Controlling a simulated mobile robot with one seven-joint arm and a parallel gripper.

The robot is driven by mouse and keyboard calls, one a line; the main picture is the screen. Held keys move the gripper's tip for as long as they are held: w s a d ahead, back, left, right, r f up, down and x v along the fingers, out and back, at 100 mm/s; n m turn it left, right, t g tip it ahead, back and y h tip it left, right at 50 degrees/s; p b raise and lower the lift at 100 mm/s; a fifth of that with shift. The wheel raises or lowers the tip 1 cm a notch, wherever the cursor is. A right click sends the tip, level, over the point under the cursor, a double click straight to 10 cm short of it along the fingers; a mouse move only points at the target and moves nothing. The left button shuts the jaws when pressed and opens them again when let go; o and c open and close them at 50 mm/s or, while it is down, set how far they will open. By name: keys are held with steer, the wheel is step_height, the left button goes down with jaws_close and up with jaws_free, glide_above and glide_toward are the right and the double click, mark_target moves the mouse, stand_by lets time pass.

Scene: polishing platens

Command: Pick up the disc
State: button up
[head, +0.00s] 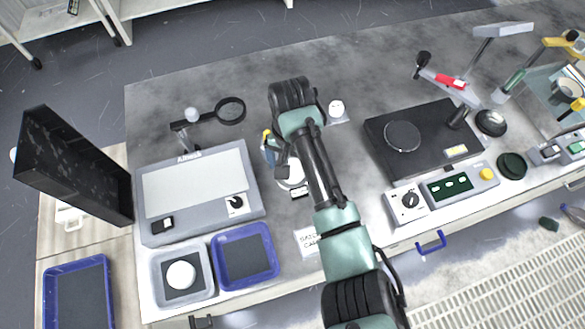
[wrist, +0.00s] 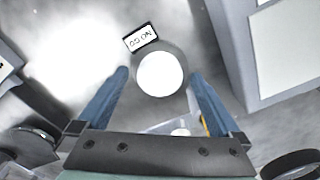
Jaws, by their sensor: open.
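In the wrist view my gripper (wrist: 158,78) is open, with one blue finger on each side of a bright white round disc (wrist: 161,74). The disc lies on a grey round base beside a small "NO GO" label (wrist: 140,38). I cannot tell how high the fingers are above it, and I see no contact. In the head view this disc (head: 293,175) is partly hidden under my arm. A second white disc (head: 181,274) lies in a grey tray (head: 209,289) at the lower left.
A grey machine with a pale top (head: 250,200) stands left of my gripper, with a magnifier (head: 230,111) behind it. A blue tray (head: 272,265) stands in front. A black polishing unit (head: 440,165) is to the right.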

steer(key=shift+f, duration=0.25)
steer(key=shift+r, duration=0.1)
jaws_close()
